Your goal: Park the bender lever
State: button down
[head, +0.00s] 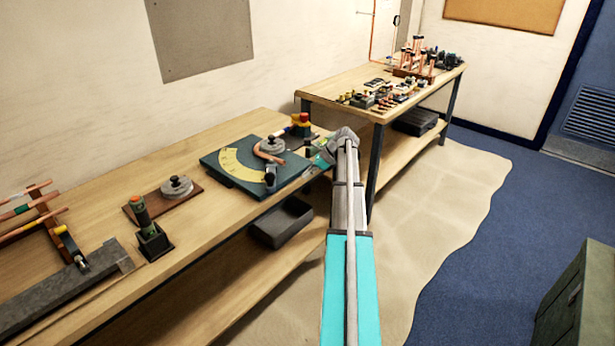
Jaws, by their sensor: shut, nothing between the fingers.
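The tube bender (228,178) is a dark teal plate on the near bench, with a yellow angle scale (240,166) and a grey round former (272,145). A copper-coloured tube curves around the former's front. A red and yellow piece (301,122) stands at the plate's back right; I cannot tell whether it is the lever's grip. The lever is hard to make out among these small parts. My gripper (321,160) is at the plate's right edge, shut and empty. My wrist partly hides it, and I cannot tell if it touches anything.
A copper tube rack (38,208) is at left. The far bench (330,90) carries many small parts. A grey bin (281,222) sits below.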

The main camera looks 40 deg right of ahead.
jog(key=w+a+f+b, duration=0.4)
jog(key=w+a+f, duration=0.1)
jog(key=w+a, duration=0.1)
jog(key=shift+a+f+b, duration=0.2)
jog(key=shift+a+b, duration=0.2)
jog(key=shift+a, duration=0.2)
